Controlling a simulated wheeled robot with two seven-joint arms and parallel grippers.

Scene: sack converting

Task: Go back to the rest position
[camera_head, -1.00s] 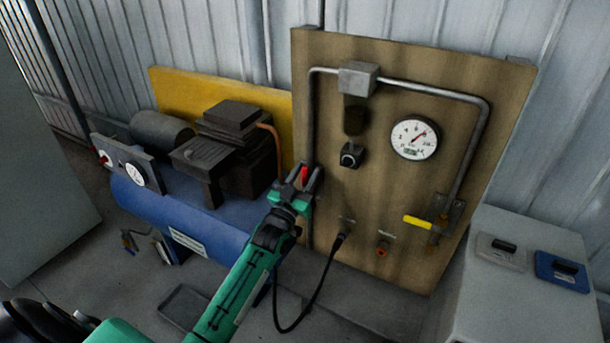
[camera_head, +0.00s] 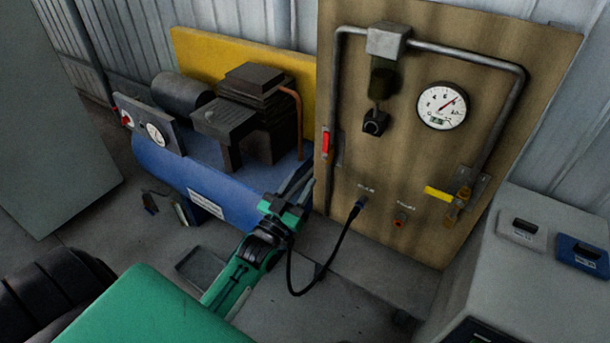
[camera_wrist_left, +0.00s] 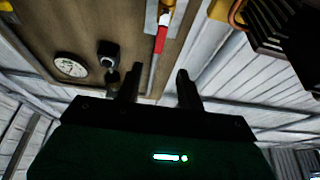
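My left gripper (camera_head: 298,184) is in front of the lower left edge of the wooden panel (camera_head: 400,160), below the red lever handle (camera_head: 326,143) and apart from it. In the left wrist view my left gripper (camera_wrist_left: 158,88) has its two fingers spread with nothing between them. The red handle (camera_wrist_left: 160,40) shows there beyond the fingertips. My right gripper is not in view.
A blue compressor (camera_head: 205,175) stands behind and left of my gripper. A black hose (camera_head: 330,265) hangs from the panel close on its right. A grey cabinet (camera_head: 500,260) is at the right. A grey tray (camera_head: 200,265) lies on the floor.

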